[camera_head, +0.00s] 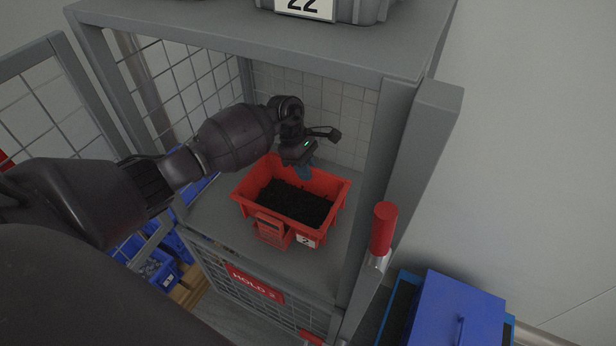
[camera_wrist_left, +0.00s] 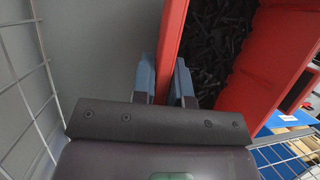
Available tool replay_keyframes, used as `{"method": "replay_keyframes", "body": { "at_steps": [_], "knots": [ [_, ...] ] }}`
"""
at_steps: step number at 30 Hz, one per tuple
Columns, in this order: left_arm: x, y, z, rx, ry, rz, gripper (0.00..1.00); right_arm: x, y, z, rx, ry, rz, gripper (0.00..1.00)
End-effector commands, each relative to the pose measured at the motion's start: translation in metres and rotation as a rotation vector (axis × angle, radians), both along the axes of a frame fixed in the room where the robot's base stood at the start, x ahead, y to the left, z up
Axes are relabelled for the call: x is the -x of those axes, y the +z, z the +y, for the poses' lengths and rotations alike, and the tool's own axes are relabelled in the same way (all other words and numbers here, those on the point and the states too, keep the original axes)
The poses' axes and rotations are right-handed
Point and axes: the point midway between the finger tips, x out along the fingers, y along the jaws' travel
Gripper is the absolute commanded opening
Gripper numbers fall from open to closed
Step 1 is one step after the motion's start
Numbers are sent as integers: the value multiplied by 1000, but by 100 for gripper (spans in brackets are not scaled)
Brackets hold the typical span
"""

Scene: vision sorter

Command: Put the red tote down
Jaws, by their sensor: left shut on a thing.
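The red tote (camera_head: 337,187) is full of dark small parts and has a white label with a 2 on its front. It is inside a grey mesh cage, over the grey shelf (camera_head: 217,205); I cannot tell whether its base touches the shelf. My left gripper (camera_head: 303,173) is at the tote's back rim. In the left wrist view, the blue fingers of my left gripper (camera_wrist_left: 164,82) are shut on the red wall of the tote (camera_wrist_left: 172,40), one on each side. The right gripper is not in view.
A red sign reading HOLD 2 (camera_head: 255,283) is on the cage front. A grey post with a red cylinder (camera_head: 383,228) stands at the right. A grey bin labelled 22 (camera_head: 345,10) sits on top. Blue bins (camera_head: 163,272) are at the lower left.

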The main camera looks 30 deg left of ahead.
Motion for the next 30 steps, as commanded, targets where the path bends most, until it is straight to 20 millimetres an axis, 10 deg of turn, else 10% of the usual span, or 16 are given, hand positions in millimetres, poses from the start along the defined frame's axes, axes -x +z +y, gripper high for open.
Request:
{"method": "replay_keyframes", "body": {
  "at_steps": [19, 20, 24, 30],
  "knots": [
    [-1, -29, 0, 1, 0, -1, 0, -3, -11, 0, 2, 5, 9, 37],
    [0, -30, 0, 0, 0, -1, 18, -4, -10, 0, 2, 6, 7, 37],
    [0, -29, 0, 0, -1, -1, 39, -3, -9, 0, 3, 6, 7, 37],
    [0, -29, 0, 0, 0, 0, 39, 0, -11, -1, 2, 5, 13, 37]
  ]
}}
